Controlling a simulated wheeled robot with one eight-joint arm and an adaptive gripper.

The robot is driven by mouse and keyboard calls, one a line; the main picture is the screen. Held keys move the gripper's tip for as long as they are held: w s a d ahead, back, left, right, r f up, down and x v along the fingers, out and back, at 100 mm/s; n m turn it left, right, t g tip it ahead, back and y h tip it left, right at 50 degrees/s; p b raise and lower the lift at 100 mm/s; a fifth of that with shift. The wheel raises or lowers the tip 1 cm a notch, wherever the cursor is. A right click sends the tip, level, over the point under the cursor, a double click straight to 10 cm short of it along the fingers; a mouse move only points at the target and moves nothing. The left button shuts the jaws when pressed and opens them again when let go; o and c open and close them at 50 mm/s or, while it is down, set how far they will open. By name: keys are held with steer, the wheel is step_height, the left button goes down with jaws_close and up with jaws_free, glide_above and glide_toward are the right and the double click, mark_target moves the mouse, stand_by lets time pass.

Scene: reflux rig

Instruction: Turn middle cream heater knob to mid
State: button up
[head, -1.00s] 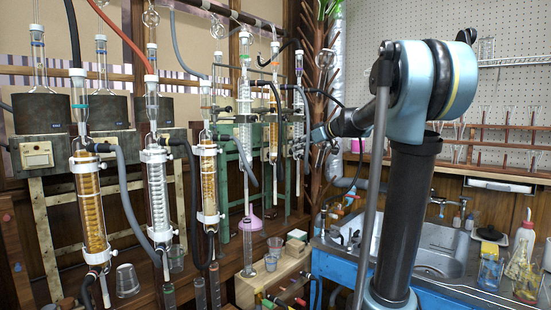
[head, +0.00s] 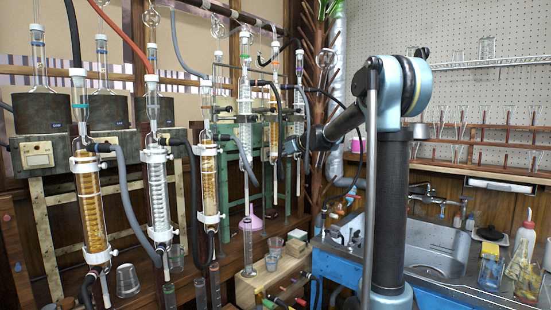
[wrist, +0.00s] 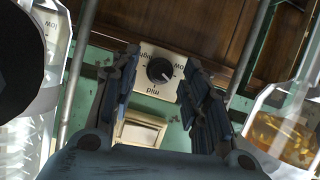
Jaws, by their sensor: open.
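A cream heater plate (wrist: 160,62) with a round black knob (wrist: 160,70) is in the middle of the wrist view, seen upside down. Its printing reads low, high and mid; a pale mark shows on the knob's lower right, but its exact setting is hard to tell. My gripper (wrist: 161,75) is open, with one dark finger on each side of the plate and the knob between them in the picture. I see no contact with the knob. In the head view my gripper (head: 295,146) is small at the green frame, and this knob cannot be made out.
A cream rocker switch (wrist: 141,130) sits beside the knob plate. Glassware with amber liquid (wrist: 285,135) is close at the right of the wrist view, and clear glass (wrist: 35,140) at the left. Metal rods flank the gripper. In the head view, glass condensers (head: 207,180) stand left of my arm.

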steer(key=shift+w+a+f, duration=0.1)
steer(key=shift+w+a, duration=0.05)
steer(key=shift+a, duration=0.1)
steer(key=shift+c, duration=0.6)
jaws_close()
steer(key=shift+w+d+m+g+y, duration=0.1)
steer(key=shift+m+g+y, duration=0.2)
steer(key=shift+m, duration=0.25)
steer(key=shift+w+d+m+g+y, duration=0.1)
steer(key=shift+m+g+y, duration=0.1)
steer(key=shift+m+g, duration=0.3)
steer(key=shift+o, duration=0.6)
jaws_free()
steer(key=shift+s, duration=0.1)
